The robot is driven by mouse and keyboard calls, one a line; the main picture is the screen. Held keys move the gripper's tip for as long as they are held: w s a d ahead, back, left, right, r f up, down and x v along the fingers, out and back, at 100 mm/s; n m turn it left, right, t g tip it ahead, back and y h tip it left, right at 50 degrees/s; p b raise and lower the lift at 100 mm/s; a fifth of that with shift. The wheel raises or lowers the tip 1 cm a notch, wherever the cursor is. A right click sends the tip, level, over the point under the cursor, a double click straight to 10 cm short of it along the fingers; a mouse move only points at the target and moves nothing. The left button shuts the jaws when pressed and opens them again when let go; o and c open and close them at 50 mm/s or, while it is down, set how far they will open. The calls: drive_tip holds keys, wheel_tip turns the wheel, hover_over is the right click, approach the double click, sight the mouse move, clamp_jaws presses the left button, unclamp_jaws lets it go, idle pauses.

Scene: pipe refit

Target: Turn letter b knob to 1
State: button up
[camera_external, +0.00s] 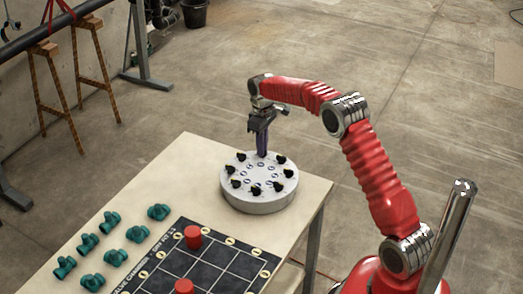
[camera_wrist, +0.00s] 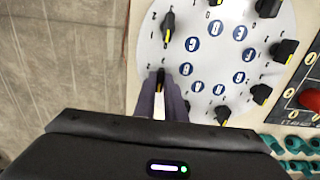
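A round white panel (camera_external: 258,202) on the table carries several black knobs around its rim and a ring of blue round marks. The panel also fills the upper right of the wrist view (camera_wrist: 205,66). My gripper (camera_external: 262,155) points down at the panel's far edge. In the wrist view, its two dark fingers (camera_wrist: 160,88) stand close on either side of a black knob (camera_wrist: 160,76) with a yellow mark. I cannot tell whether they touch it.
A dark grid board (camera_external: 205,262) with red round pieces (camera_external: 193,237) lies nearer on the table. Several teal valves (camera_external: 159,212) lie left of it. Other knobs, such as one (camera_wrist: 168,26), stand around the panel rim. The table's far left surface is clear.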

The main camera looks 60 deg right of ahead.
clamp_jaws()
drive_tip(key=shift+m, duration=0.4)
drive_tip(key=m, duration=1.1)
idle(0.4)
drive_tip(key=o, duration=0.5)
unclamp_jaws()
drive_tip(key=shift+r, duration=0.1)
